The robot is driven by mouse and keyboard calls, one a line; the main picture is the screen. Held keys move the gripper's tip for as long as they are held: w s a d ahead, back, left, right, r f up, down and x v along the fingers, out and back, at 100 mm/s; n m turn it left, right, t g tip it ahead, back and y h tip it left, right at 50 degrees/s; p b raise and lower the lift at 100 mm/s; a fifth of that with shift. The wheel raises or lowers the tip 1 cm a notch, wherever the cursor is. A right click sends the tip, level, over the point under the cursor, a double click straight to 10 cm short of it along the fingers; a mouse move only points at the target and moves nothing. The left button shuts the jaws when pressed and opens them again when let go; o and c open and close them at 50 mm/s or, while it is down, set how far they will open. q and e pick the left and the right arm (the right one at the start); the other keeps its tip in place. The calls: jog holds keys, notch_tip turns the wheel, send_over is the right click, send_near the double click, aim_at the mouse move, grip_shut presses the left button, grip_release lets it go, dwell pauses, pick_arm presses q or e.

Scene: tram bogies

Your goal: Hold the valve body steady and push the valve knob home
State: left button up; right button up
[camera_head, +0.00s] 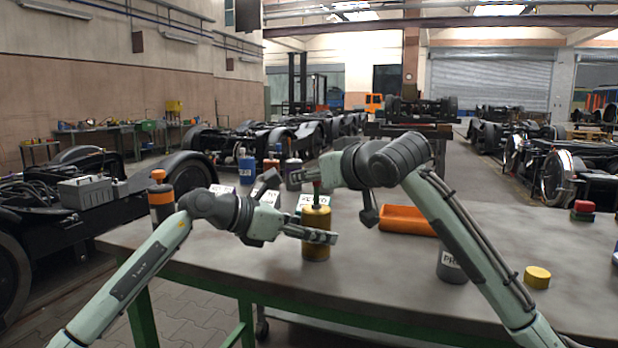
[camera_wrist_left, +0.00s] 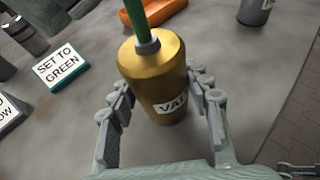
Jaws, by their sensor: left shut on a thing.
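The valve body is a brass-gold cylinder (camera_head: 316,238) with a white label, upright on the grey table. It also shows in the left wrist view (camera_wrist_left: 152,75). My left gripper (camera_head: 312,235) is shut on its side, with fingers on either side of it in the left wrist view (camera_wrist_left: 162,115). A green stem (camera_wrist_left: 150,14), seemingly the knob's, rises from a grey collar on the valve's top; its upper end is cut off. My right gripper (camera_head: 306,180) is just above the valve, at the stem. Whether its fingers are closed is unclear.
An orange tray (camera_head: 408,221) lies right of the valve. A grey labelled cylinder (camera_head: 452,267) and a yellow disc (camera_head: 537,277) stand near the front edge. A "SET TO GREEN" sign (camera_wrist_left: 61,68) stands beside the valve. The table's right part is mostly clear.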

jog(key=x, duration=0.3)
jog(key=shift+w, duration=0.1)
grip_shut()
dwell(0.4)
